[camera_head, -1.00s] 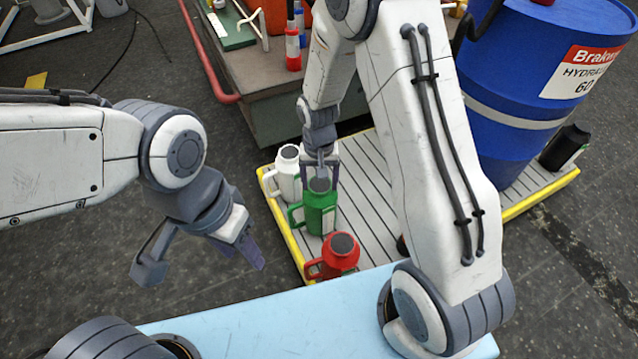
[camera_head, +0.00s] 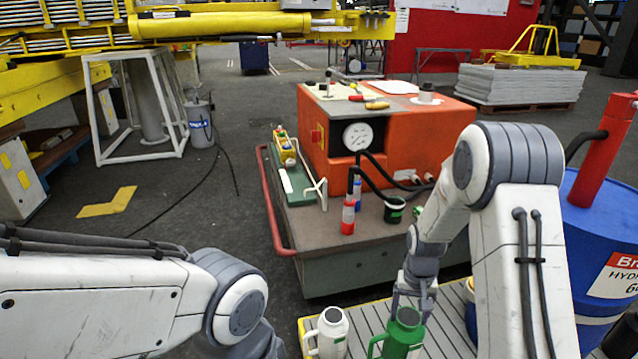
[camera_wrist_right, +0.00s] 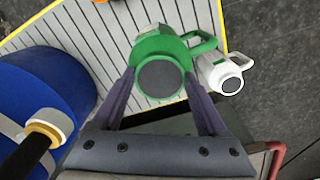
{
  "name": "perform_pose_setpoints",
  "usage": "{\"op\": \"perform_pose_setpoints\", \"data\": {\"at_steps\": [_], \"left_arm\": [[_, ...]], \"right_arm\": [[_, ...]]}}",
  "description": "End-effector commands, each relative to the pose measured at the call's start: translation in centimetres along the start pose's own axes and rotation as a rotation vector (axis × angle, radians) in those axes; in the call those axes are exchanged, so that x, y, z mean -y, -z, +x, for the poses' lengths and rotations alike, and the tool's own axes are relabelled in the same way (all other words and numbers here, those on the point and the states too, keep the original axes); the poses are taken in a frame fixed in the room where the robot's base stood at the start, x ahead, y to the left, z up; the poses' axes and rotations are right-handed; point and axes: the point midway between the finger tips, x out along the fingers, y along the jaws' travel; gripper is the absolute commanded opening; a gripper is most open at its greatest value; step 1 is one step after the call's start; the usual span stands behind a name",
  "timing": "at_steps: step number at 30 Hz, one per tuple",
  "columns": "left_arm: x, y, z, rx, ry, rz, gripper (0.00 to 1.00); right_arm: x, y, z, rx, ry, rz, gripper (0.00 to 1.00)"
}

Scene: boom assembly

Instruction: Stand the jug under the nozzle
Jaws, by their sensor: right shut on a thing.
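A green jug (camera_head: 402,338) stands upright at the lower edge of the head view, its handle to the left. My right gripper (camera_head: 412,300) is shut on it from above. In the right wrist view the green jug (camera_wrist_right: 152,48) with its dark round lid is between the two fingers (camera_wrist_right: 160,90). A black spout (camera_head: 582,147) curves from the red pump (camera_head: 607,150) on the blue drum (camera_head: 590,225). In the wrist view a dark tube with a pale ring (camera_wrist_right: 42,132) shows beside the drum; I cannot tell if it is the nozzle. My left gripper is out of view.
A white jug (camera_head: 330,332) stands just left of the green one on the slatted, yellow-edged platform (camera_head: 445,330). Behind is a grey bench (camera_head: 320,235) with an orange machine (camera_head: 400,125), bottles and a dark cup (camera_head: 395,210). A red rail (camera_head: 272,205) runs along the bench's left side.

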Motion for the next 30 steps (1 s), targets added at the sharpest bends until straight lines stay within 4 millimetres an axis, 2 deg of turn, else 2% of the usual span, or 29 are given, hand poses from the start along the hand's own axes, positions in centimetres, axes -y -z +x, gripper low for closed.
{"op": "perform_pose_setpoints", "data": {"at_steps": [1, 6, 7, 9, 18, 20, 30], "left_arm": [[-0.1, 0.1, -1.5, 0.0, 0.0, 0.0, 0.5], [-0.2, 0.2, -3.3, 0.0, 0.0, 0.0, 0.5], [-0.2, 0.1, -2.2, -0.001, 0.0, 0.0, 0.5], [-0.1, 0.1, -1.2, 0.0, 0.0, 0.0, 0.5], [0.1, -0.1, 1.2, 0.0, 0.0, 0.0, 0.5], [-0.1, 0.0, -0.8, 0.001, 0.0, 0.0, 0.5], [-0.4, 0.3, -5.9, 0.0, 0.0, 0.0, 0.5]], "right_arm": [[0.0, 0.0, -1.6, -0.002, 0.0, 0.0, 0.0], [0.0, 0.0, -3.9, -0.002, 0.0, 0.0, 0.0], [0.6, -0.4, -3.2, -0.003, 0.001, -0.025, 0.0], [1.6, -1.5, -3.3, -0.004, 0.0, -0.079, 0.0], [4.8, -6.0, -4.5, -0.009, 0.001, -0.29, 0.0], [4.5, -5.8, -6.1, -0.005, 0.0, -0.282, 0.0], [4.3, -5.9, -10.0, -0.004, -0.002, -0.278, 0.0]]}}
